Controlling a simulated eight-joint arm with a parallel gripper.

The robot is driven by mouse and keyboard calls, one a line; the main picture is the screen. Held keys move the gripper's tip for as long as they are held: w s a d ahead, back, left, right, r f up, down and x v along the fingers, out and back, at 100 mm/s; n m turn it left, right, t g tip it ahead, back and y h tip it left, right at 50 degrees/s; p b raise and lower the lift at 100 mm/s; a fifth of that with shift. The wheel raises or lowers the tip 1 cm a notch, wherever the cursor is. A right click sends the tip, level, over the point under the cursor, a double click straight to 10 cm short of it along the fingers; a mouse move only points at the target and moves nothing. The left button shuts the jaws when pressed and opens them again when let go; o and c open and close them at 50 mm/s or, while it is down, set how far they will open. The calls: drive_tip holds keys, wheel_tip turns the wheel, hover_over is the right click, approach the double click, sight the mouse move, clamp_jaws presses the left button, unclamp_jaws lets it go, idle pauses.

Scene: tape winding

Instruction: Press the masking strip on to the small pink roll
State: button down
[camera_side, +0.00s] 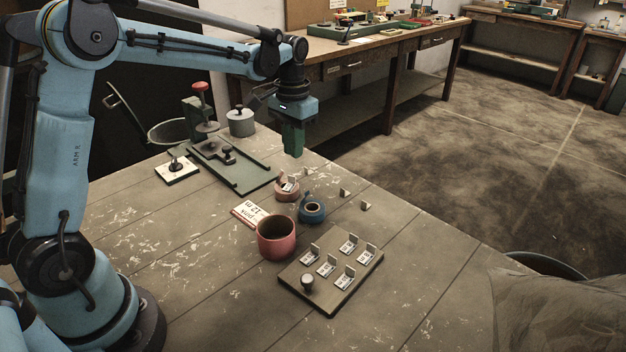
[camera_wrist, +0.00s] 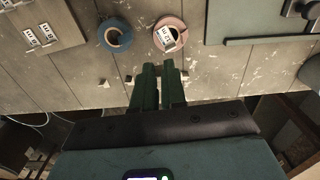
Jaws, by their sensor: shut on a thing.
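The small pink roll (camera_side: 281,196) lies flat on the bench, left of a blue roll (camera_side: 312,211). A small white printed strip (camera_side: 289,186) with an upright tab rests on the pink roll's top.
A board (camera_side: 330,303) with several tabbed tags and a knob stands at the front right. A red cup (camera_side: 276,239) and a printed card (camera_side: 249,213) are nearby. A green fixture (camera_side: 250,181) lies behind left. Small pale pegs (camera_side: 365,205) stand near the bench's edge.

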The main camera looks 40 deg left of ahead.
sight(277, 184)
drive_tip(key=shift+s+a+f, duration=0.35)
drive_tip(key=shift+a+f, duration=0.3)
drive_tip(key=shift+f, duration=0.65)
drive_tip(key=shift+s+a+f, duration=0.3)
drive_tip(key=shift+a+f, duration=0.4)
drive_tip(key=shift+f, duration=0.55)
drive_tip(key=shift+s+a+f, duration=0.35)
drive_tip(key=shift+a+f, duration=0.3)
drive_tip(key=shift+f, duration=0.65)
drive_tip(key=shift+f, duration=0.4)
drive_tip(key=c, duration=0.7)
unclamp_jaws()
drive_tip(key=shift+r, duration=0.15)
drive_tip(key=shift+r, duration=2.9)
